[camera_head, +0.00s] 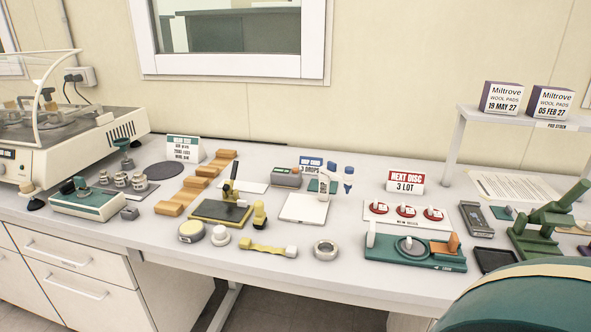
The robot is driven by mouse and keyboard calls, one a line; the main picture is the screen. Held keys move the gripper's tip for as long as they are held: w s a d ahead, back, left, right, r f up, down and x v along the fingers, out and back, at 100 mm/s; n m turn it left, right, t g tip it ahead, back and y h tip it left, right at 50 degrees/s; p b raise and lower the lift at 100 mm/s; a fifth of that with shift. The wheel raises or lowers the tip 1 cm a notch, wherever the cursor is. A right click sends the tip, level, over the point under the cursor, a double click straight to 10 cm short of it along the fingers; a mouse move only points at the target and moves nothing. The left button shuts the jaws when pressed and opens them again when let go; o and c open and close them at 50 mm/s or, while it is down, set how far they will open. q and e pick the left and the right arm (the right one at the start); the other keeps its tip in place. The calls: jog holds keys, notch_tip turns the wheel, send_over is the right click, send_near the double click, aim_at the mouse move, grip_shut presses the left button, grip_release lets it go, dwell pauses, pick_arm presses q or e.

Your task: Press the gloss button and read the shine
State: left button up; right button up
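No label in the head view is legible as "gloss", so I cannot tell for sure which device carries the gloss button. A flat dark grey device (476,218) with a lighter panel lies right of the sample tray. No shine reading can be made out on either. Neither of my grippers is in view.
A green tray (400,262) with a grey disc stands at the front right, below a "3 LOT" card (405,182). A large machine (70,140) stands left. A green stand (545,225) is far right. A dark green rounded shape (530,305) covers the bottom right corner.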

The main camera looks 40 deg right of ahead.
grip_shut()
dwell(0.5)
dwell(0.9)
